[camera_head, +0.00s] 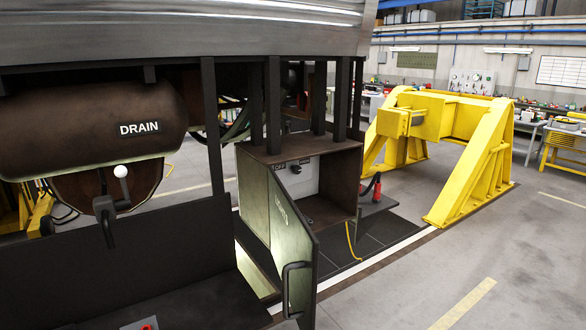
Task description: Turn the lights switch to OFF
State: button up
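A brown metal cabinet (335,160) hangs under the railcar near the middle of the view. Its door (283,215), marked with what looks like LIGHTS, stands open toward me. A black door handle (290,288) is on the door's near edge. Inside the cabinet is a pale panel (304,181) with a small dark rotary switch (296,169). A small label (279,166) left of it appears to read OFF, and another label (305,161) sits right of it. The knob is too small to tell which way it points. My gripper is not in view.
A brown tank (75,120) marked DRAIN and a lever with a white ball (121,171) are at the left. A red-and-black object (377,193) sits right of the cabinet. A yellow cable (350,240) hangs below. A yellow stand (470,150) is behind; floor at right is clear.

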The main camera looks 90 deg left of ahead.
aim_at(297, 170)
jog(key=i, duration=1.4)
jog(key=u, duration=0.75)
jog(key=k, duration=0.2)
jog(key=u, duration=2.9)
